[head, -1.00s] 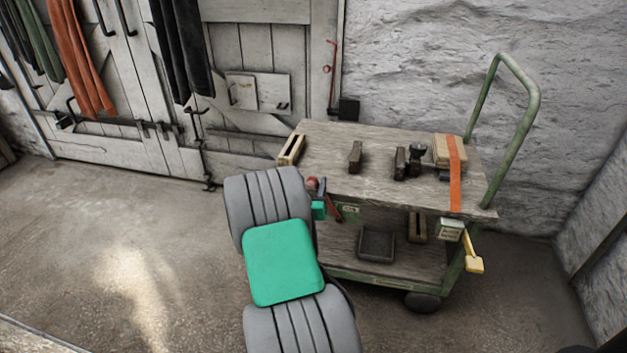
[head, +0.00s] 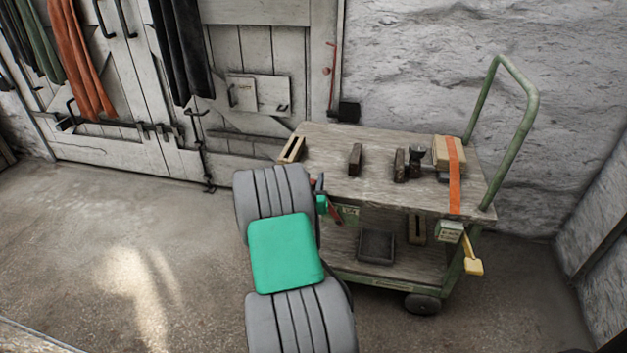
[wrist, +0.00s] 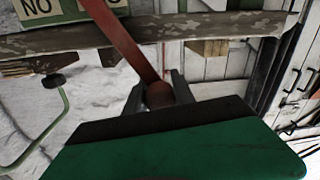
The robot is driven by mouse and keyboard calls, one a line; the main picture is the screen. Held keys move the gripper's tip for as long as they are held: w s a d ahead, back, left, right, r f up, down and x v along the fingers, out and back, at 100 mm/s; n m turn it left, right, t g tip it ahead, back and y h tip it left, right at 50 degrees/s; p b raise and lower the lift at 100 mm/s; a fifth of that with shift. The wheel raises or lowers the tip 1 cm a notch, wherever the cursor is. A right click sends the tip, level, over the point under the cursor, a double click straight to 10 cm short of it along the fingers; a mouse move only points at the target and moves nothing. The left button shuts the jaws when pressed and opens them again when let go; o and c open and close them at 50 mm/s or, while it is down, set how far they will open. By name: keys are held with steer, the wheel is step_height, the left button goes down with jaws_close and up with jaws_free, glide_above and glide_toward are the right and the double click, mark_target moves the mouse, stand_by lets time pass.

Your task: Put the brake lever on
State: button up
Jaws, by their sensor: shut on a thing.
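The brake lever (wrist: 130,45) is a red bar with a round knob at its end, on the near left side of the cart (head: 400,212). In the head view the lever (head: 335,212) shows as a short slanted red piece under the left end of the cart's top. My gripper (wrist: 160,93) is shut on the lever's knob, with a dark finger on each side of it. In the head view my gripper (head: 319,184) is small and partly hidden behind my own arm. The lever's pivot is not clear.
The cart's top carries several wooden and dark blocks (head: 355,160) and an orange strap (head: 454,175). A dark tray (head: 377,246) sits on the lower shelf. The floor (head: 120,250) to the left is clear.

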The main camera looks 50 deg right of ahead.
jaws_close()
steer(key=shift+w, duration=0.1)
stand_by(0.6)
